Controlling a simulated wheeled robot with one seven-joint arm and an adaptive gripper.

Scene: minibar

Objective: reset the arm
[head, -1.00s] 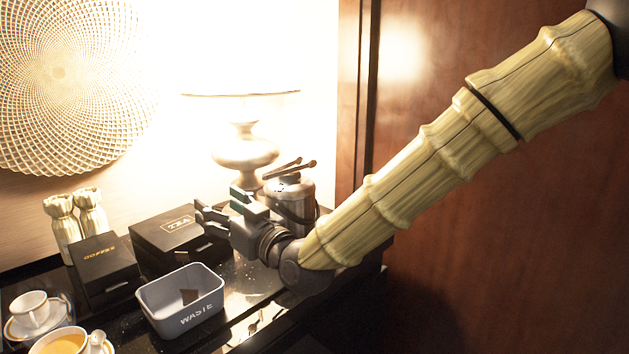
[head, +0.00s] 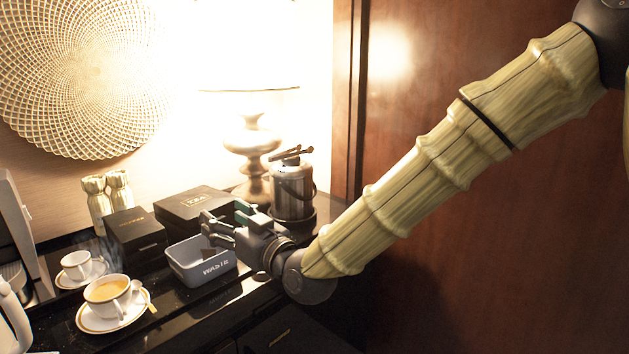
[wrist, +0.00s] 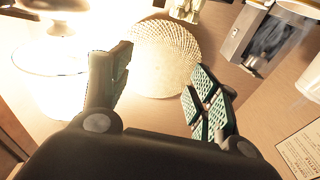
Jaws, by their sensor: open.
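My gripper (head: 222,226) is open and empty, at the end of my arm, above the right end of the grey waste bin (head: 190,268). In the wrist view its two fingers (wrist: 160,95) stand wide apart with nothing between them. The woven round wall piece (wrist: 165,55) shows beyond them there. The bin holds a small dark piece. I cannot tell whether the gripper touches the bin.
Behind the bin are a black tea box (head: 190,205) and a black coffee box (head: 134,238). A metal ice bucket (head: 292,190) and a lamp (head: 250,150) stand close behind my gripper. A full coffee cup (head: 108,294) and an empty cup (head: 76,264) sit left. A wood panel (head: 470,240) is right.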

